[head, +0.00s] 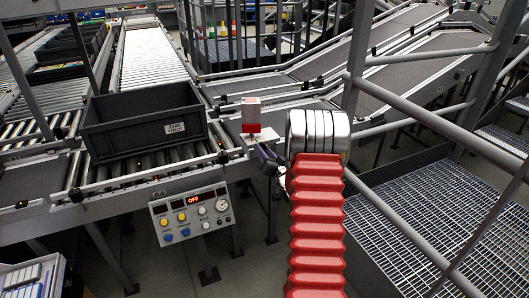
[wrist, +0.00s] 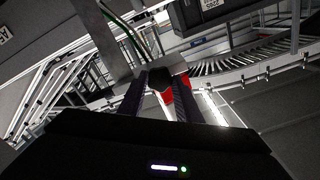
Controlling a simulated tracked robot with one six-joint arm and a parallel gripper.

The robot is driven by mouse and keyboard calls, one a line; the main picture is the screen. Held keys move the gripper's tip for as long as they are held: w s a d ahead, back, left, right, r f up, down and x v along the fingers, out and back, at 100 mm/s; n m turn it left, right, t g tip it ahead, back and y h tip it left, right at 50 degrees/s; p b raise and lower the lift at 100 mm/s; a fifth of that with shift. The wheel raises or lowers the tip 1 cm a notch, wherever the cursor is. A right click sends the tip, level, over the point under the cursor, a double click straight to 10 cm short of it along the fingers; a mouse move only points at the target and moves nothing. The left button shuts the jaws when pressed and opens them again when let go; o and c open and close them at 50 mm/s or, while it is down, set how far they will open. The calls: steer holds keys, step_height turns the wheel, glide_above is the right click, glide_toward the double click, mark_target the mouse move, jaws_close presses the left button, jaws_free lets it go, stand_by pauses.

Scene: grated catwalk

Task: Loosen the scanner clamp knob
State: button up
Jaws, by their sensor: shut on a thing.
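The dark clamp knob (wrist: 159,77) shows in the wrist view between the two fingers of my gripper (wrist: 161,88). My gripper is shut on the knob. A red part (wrist: 186,82) shows just behind it, partly covered by the right finger. In the head view, a small red and white scanner box (head: 251,116) stands at the conveyor's edge. My gripper (head: 264,153) is just below and to the right of it there, and the knob cannot be made out in that view.
A black tote (head: 140,142) sits on the rollers left of the scanner. A control panel (head: 192,213) with buttons and a lit display hangs below the conveyor front. Grey railings (head: 425,115) and a grated walkway (head: 460,190) lie to the right.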

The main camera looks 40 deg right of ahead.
steer(key=shift+s+f, duration=0.1)
steer(key=shift+f, duration=0.2)
steer(key=o, duration=1.1)
steer(key=shift+r, duration=0.2)
steer(key=shift+c, duration=0.2)
steer(key=v, duration=1.3)
steer(key=shift+s+a, duration=0.15)
steer(key=shift+s, duration=0.15)
